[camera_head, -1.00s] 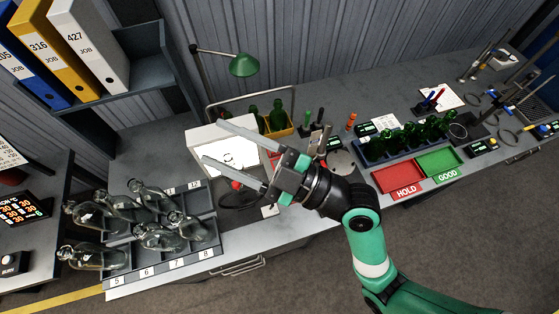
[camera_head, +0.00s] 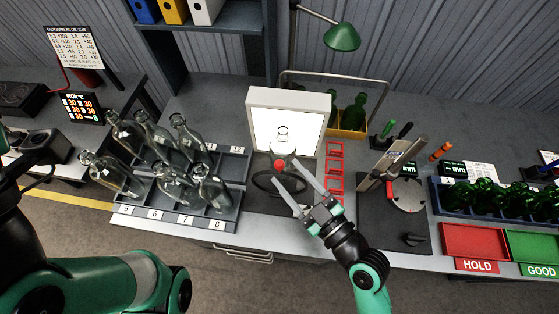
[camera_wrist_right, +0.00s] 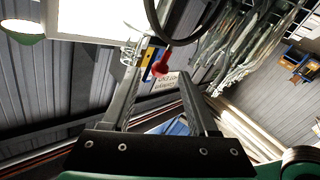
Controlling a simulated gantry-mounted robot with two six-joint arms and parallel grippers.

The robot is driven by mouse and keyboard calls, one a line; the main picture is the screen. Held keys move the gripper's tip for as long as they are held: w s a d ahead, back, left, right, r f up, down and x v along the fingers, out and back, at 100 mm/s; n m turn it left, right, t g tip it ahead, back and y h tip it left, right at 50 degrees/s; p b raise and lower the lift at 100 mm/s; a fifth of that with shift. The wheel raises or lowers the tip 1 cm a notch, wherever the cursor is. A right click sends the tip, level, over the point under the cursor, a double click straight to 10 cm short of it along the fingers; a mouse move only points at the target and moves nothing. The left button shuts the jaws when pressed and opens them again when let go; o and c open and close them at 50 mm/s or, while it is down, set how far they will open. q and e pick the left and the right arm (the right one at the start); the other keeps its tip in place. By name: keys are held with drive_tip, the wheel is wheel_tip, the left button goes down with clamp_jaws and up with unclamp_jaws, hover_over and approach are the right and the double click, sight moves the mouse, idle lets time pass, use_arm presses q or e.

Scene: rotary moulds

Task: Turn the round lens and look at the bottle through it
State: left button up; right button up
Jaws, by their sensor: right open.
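A clear bottle (camera_head: 283,145) stands upright in front of a lit white light panel (camera_head: 246,112). A dark ring (camera_head: 258,183), which looks like the round lens, sits low in front of it, with a red knob (camera_head: 279,164) at its upper edge. The wrist view shows the dark ring (camera_wrist_right: 149,12) and the red knob (camera_wrist_right: 165,62) too. My right gripper (camera_head: 287,172) is open, its fingers reaching toward the knob. In the wrist view the knob appears between the fingertips; contact cannot be told. My left arm shows at the left, its fingers out of view.
A dark rack (camera_head: 184,222) of clear bottles stands left of the panel. A gauge with a round plate (camera_head: 405,195) stands to the right, then a red HOLD tray (camera_head: 473,240) and a green GOOD tray (camera_head: 535,245). A green lamp (camera_head: 342,37) hangs behind.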

sight(280, 163)
drive_tip(key=x, duration=0.4)
drive_tip(key=shift+w+a, duration=0.1)
drive_tip(key=shift+w, duration=0.1)
clamp_jaws()
idle(1.2)
